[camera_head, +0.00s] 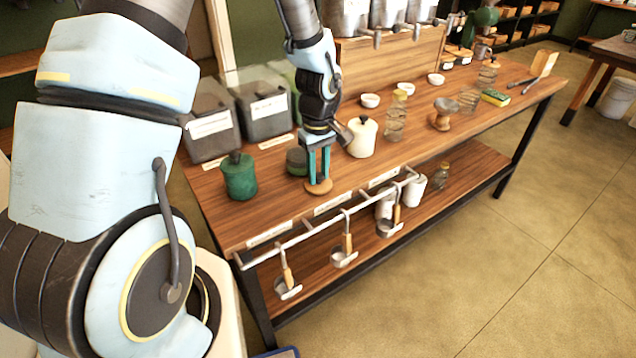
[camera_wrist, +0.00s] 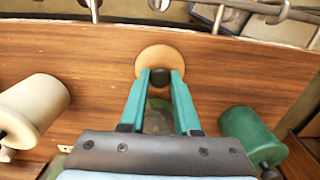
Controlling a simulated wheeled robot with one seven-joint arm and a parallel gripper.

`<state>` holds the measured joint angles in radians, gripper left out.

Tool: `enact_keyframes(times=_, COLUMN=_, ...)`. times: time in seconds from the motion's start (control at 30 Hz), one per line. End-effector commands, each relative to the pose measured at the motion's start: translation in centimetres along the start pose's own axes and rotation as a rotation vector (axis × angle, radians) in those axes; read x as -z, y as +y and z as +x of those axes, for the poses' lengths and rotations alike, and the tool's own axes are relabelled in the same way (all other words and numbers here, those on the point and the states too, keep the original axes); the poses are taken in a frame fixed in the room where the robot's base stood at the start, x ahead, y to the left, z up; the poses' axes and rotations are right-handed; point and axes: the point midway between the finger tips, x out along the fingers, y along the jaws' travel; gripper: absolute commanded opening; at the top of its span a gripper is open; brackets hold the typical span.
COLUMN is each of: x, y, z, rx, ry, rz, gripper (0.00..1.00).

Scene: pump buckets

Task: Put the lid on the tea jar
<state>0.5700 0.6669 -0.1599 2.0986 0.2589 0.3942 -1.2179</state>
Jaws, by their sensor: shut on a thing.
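The lid is a round tan wooden disc (camera_head: 318,187) with a dark knob, near the front edge of the counter; the wrist view shows its face (camera_wrist: 151,58). My gripper (camera_head: 318,174) points down and its teal fingers (camera_wrist: 160,78) are shut on the knob. I cannot tell whether the lid touches the counter or is just above it. A short dark green jar (camera_head: 297,161) without a visible lid, likely the tea jar, stands behind and left of my gripper. In the wrist view it shows partly between the fingers (camera_wrist: 158,118).
A green lidded canister (camera_head: 239,177) stands to the left and a cream lidded canister (camera_head: 362,138) to the right. Dark bins (camera_head: 264,108) stand behind. Ladles (camera_head: 346,248) hang from a rail (camera_head: 325,228) along the front edge. Glass jars (camera_head: 396,118) stand farther right.

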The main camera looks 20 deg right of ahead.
Motion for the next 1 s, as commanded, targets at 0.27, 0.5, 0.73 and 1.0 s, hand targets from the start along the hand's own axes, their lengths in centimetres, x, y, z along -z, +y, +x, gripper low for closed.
enact_keyframes(times=0.27, x=0.0, y=0.0, z=-1.2, rx=0.000, ry=0.000, rz=0.000, gripper=0.09)
enact_keyframes(times=0.5, x=0.0, y=0.0, z=-2.2, rx=0.000, ry=0.001, rz=0.001, gripper=0.09)
enact_keyframes(times=0.73, x=0.0, y=0.0, z=-3.1, rx=0.000, ry=0.000, rz=0.000, gripper=0.09)
enact_keyframes(times=1.0, x=0.0, y=0.0, z=-4.1, rx=0.000, ry=0.000, rz=0.000, gripper=0.09)
